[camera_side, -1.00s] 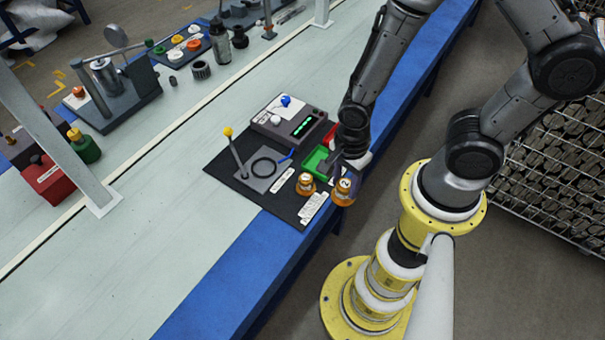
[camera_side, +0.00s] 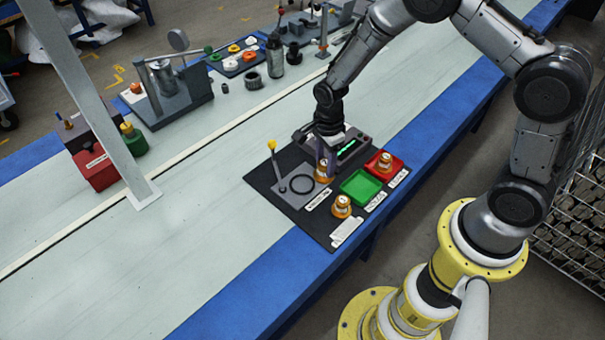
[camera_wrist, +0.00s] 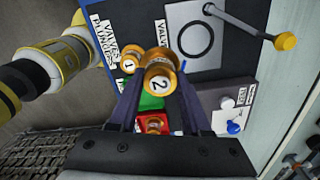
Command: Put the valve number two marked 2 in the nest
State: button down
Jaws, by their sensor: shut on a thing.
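Valve number two is an orange-brown valve with a white label marked 2, clear in the wrist view (camera_wrist: 160,82). My gripper (camera_wrist: 158,92) is shut on it. In the side view my gripper (camera_side: 324,164) holds the valve (camera_side: 323,174) upright, just right of the nest. The nest is a grey plate (camera_side: 287,196) with a dark ring; it also shows at the top of the wrist view (camera_wrist: 176,22). The valve appears beside the ring, not over it. Its lower end and any gap to the mat are hard to judge.
Valve 1 (camera_side: 341,207) stands near the mat's front edge. A green tray (camera_side: 361,188) is empty; a red tray (camera_side: 396,172) holds another valve (camera_side: 385,162). A yellow-knobbed lever (camera_side: 274,158) rises at the nest's left. A grey display box (camera_side: 354,147) stands behind my gripper.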

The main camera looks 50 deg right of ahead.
jog(key=w+f, duration=0.3)
jog(key=w, duration=0.1)
jog(key=w+f, duration=0.3)
jog(key=f, duration=0.1)
jog(key=shift+w+a, duration=0.15)
jog(key=shift+w, duration=0.25)
jog(key=shift+f, duration=1.55)
jog(key=shift+f, duration=0.1)
jog(key=shift+c, duration=1.8)
grip_release()
jog(key=shift+f, duration=0.1)
